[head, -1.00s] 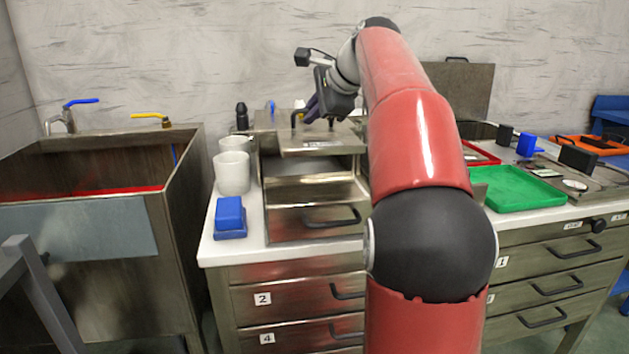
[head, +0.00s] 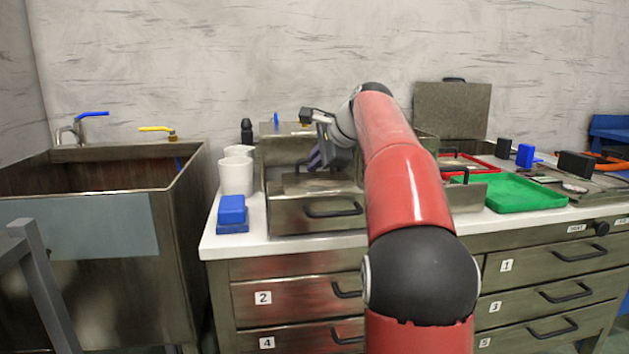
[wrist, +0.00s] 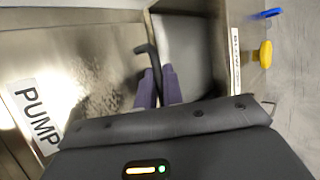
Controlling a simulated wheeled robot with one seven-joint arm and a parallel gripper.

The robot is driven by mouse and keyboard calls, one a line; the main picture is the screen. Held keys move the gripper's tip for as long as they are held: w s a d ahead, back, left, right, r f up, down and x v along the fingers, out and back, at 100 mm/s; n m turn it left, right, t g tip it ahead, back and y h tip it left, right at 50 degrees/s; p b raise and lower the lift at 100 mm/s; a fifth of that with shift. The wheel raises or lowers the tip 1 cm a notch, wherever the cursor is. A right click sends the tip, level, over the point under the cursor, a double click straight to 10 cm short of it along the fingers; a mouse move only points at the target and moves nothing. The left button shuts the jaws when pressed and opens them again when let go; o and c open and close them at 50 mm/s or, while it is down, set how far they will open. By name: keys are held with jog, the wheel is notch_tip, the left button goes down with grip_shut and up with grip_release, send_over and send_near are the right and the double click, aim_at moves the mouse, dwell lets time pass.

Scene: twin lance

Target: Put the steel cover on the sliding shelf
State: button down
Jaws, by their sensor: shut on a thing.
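My gripper (head: 315,159) is shut on the black handle (wrist: 148,58) of a steel plate, which I take as the steel cover (head: 308,185). The cover lies roughly level, low behind the front of the pulled-out steel shelf (head: 287,216) on the white counter. I cannot tell whether it rests on the shelf or hangs just above it. In the wrist view, the purple fingers (wrist: 158,85) pinch the handle, with the steel surface (wrist: 85,70) to the left. My gripper and arm hide the cover's right part.
White cups (head: 236,176) and a blue block (head: 232,212) stand close left of the shelf. A sink (head: 120,180) is further left. Right of my arm are a green tray (head: 515,193), a red tray (head: 470,163) and an upright steel panel (head: 452,110).

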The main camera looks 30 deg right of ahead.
notch_tip(320, 180, down, 2)
jog(key=shift+f+b, duration=0.2)
jog(key=shift+b, duration=0.55)
jog(key=shift+r, duration=0.1)
jog(key=c, duration=1.5)
grip_release()
jog(key=shift+c, duration=0.2)
jog(key=p+v, duration=0.2)
jog(key=v, duration=1)
